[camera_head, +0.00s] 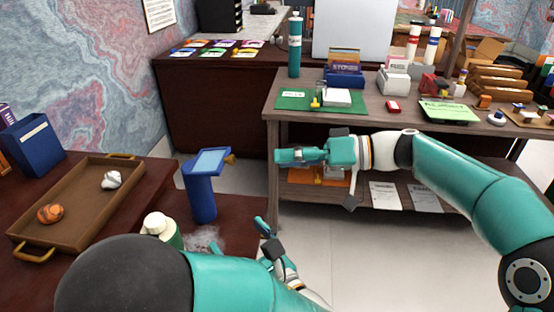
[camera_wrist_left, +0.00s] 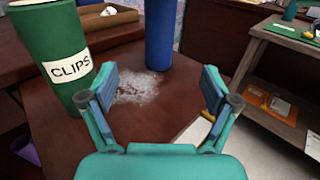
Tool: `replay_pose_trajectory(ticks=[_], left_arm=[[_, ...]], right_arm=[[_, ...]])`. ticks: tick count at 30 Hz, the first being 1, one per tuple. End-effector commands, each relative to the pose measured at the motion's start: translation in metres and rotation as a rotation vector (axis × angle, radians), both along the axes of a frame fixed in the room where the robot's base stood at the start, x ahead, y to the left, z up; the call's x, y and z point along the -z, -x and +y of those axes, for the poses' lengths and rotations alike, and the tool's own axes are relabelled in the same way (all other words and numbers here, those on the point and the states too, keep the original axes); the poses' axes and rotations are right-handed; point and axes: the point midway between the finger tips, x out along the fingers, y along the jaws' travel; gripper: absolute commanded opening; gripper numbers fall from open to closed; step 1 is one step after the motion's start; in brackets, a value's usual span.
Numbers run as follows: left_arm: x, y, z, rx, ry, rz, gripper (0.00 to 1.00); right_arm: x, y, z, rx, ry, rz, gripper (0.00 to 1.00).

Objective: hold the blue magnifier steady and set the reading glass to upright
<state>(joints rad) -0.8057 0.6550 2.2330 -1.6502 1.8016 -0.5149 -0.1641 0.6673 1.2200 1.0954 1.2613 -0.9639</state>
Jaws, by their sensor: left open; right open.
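My right gripper (camera_head: 300,157) is open and empty, right of the magnifier, in front of the shelf unit.
A green cup labelled CLIPS (camera_wrist_left: 65,50) stands left of my left gripper. A brown tray (camera_head: 85,200) with two small items lies at the left, beside a blue box (camera_head: 33,145). A whitish patch (camera_wrist_left: 137,88) marks the desk. A cluttered shelf unit (camera_head: 270,125) stands behind.

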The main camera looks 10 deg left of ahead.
Motion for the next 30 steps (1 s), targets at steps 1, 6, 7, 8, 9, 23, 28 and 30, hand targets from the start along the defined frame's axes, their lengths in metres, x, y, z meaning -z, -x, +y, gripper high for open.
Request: replay_pose_trajectory(ticks=[1, 6, 7, 8, 9, 23, 28, 30], left_arm=[[0.000, 0.000, 0.000, 0.000, 0.000, 0.000, 0.88], [0.000, -0.002, 0.002, 0.000, 0.000, 0.000, 0.88], [0.000, -0.003, 0.003, 0.000, 0.001, -0.001, 0.88], [0.000, -0.005, 0.005, -0.001, 0.001, 0.000, 0.88], [0.000, -0.007, 0.008, -0.003, 0.002, 0.001, 0.88], [0.000, -0.064, 0.065, -0.006, 0.001, 0.000, 0.88], [0.000, -0.088, 0.088, -0.004, 0.002, -0.001, 0.88], [0.000, -0.096, 0.096, -0.004, 0.001, -0.001, 0.88]], right_arm=[[-0.004, 0.001, 0.001, -0.007, -0.007, -0.009, 0.42], [-0.007, 0.002, 0.001, -0.011, -0.013, -0.014, 0.42], [-0.006, 0.002, 0.001, -0.010, -0.012, -0.015, 0.42], [-0.006, 0.002, 0.000, -0.010, -0.012, -0.015, 0.42], [-0.006, 0.002, 0.000, -0.010, -0.012, -0.014, 0.42], [-0.005, 0.001, 0.000, -0.008, -0.011, -0.012, 0.42], [-0.005, 0.001, 0.000, -0.008, -0.010, -0.012, 0.42], [-0.005, 0.001, 0.000, -0.008, -0.010, -0.012, 0.42]])
